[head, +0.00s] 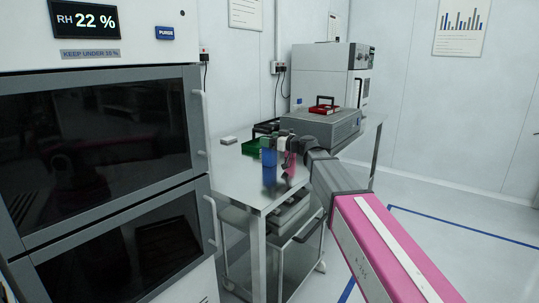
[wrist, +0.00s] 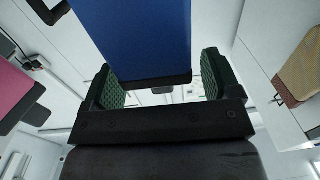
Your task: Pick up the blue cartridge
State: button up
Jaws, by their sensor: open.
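The blue cartridge (head: 269,157) is on the metal table near its front edge in the head view. In the wrist view the blue cartridge (wrist: 140,40) is large, with a dark end cap towards me. My gripper (wrist: 160,82) is open, its green-padded fingers on either side of the blue cartridge in that view. A gap shows at the right pad; the cartridge overlaps the left pad in the picture. I cannot tell how deep it is between the fingers. In the head view my gripper (head: 283,144) is small at the blue cartridge, partly hidden by my wrist.
A pink cartridge (wrist: 12,95) is to the left in the wrist view and a tan one (wrist: 300,75) to the right. A cabinet is at left.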

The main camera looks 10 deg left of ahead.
jog(key=shift+w+a, duration=0.15)
jog(key=shift+a, duration=0.15)
jog(key=c, duration=1.4)
jog(key=shift+r, duration=0.15)
